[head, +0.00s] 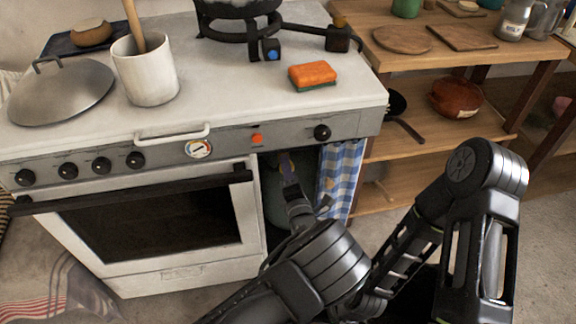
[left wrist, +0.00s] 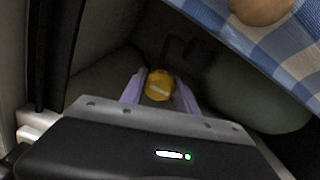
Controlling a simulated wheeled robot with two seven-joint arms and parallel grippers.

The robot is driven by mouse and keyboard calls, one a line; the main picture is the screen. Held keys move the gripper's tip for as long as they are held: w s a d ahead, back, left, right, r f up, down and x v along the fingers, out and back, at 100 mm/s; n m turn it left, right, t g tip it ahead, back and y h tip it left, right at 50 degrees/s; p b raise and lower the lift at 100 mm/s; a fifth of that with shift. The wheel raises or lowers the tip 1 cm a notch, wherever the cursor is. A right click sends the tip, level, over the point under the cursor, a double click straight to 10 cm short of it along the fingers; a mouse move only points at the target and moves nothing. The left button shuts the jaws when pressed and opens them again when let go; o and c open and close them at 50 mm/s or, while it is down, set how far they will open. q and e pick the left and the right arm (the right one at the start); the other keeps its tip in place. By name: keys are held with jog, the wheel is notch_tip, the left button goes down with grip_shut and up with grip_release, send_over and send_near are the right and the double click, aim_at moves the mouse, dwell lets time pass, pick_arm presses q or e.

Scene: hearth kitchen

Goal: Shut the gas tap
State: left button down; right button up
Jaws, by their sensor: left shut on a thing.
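The gas tap (left wrist: 159,85) is a round yellow knob with a pale mark, seen in the left wrist view inside the dark compartment beside the oven. My left gripper (left wrist: 159,93) has a lilac finger on each side of it and is shut on it. In the head view my left gripper (head: 287,166) reaches into that compartment, and the tap itself cannot be made out. A grey-green rounded gas bottle (left wrist: 245,95) shows beside the tap, partly behind the curtain. My right arm shows in the head view, but its gripper does not.
A blue checked curtain (head: 340,178) hangs at the compartment's right side. The white stove (head: 230,190) with a dark oven handle (head: 130,190) bounds it on the left. An orange sponge (head: 312,75) and a white crock (head: 146,75) stand on top. Wooden shelves (head: 455,130) stand at right.

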pick_arm(q)
jog(key=shift+f, duration=0.1)
dwell(0.4)
jog(key=c, duration=0.9)
grip_release()
jog(key=s+d+p, duration=0.1)
jog(key=s, duration=0.6)
jog(key=shift+s+d, duration=0.25)
jog(key=shift+s, duration=0.1)
